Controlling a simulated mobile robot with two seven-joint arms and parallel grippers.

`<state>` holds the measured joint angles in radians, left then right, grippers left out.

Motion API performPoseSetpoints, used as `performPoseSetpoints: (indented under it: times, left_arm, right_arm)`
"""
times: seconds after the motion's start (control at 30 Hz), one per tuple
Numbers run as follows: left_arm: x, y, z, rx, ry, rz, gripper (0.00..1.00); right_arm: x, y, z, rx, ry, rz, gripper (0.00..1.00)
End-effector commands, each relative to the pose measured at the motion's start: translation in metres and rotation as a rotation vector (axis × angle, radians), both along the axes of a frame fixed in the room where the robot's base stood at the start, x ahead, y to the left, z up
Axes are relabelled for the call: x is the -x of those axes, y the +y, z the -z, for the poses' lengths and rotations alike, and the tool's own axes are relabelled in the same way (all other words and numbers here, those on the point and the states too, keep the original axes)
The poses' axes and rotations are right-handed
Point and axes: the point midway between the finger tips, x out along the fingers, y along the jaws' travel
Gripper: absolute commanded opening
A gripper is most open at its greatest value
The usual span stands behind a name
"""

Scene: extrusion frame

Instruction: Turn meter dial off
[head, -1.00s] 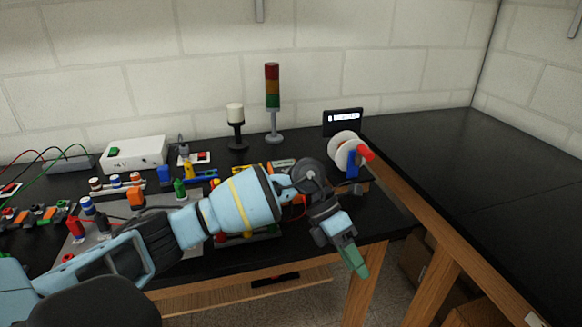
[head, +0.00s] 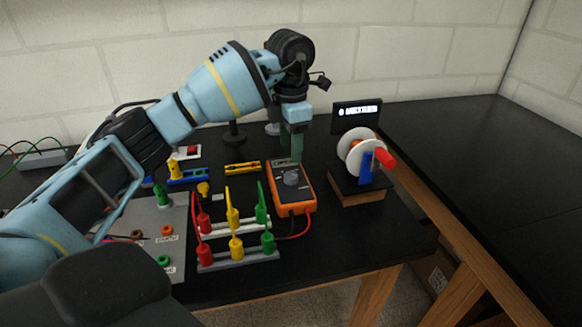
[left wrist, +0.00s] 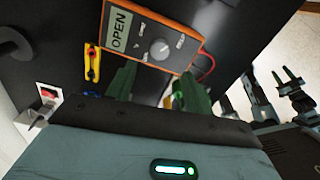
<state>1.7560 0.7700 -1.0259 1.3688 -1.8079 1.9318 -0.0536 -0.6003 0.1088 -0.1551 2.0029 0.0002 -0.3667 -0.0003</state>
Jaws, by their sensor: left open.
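The meter (head: 290,187) is an orange case with a dark face, lying on the black table. Its round grey dial (head: 291,177) shows in the head view and as a grey knob (left wrist: 159,49) in the left wrist view. There the meter (left wrist: 191,35) has an "OPEN" label at one end. My left gripper (head: 291,158) is above the far end of the meter, pointing down. Its two green fingers (left wrist: 154,88) are apart with nothing between them, and they appear clear of the dial.
Red, yellow and green plugs (head: 233,225) with leads stand just left of the meter. A white reel on a wooden base (head: 358,193) is close on the right. A small display (head: 357,114) stands behind it. The right table (head: 490,170) is bare.

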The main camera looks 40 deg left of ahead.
Motion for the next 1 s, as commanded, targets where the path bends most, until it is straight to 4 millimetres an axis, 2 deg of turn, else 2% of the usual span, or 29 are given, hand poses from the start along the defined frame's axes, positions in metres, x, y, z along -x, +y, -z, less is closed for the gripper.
performPoseSetpoints:
  times: [0.5,0.63,0.9,0.93,1.0]
  left_arm:
    - [0.0,0.0,0.067,-0.001,0.001,0.0,0.52]
    - [0.0,0.0,0.074,0.001,0.0,0.0,0.52]
    - [0.0,0.0,0.075,0.001,-0.001,0.0,0.52]
    - [0.0,0.0,0.075,0.001,-0.001,0.0,0.51]
    - [0.0,0.0,0.075,0.001,0.0,0.0,0.42]
  right_arm:
    - [0.0,-0.001,-0.001,0.002,0.0,-0.001,0.46]
    - [-0.002,-0.001,-0.001,0.001,-0.005,-0.001,0.46]
    - [-0.007,-0.001,-0.002,0.001,-0.013,0.0,0.46]
    - [-0.007,-0.001,-0.002,0.001,-0.013,0.0,0.46]
    - [-0.007,-0.001,-0.002,0.001,-0.013,0.0,0.46]
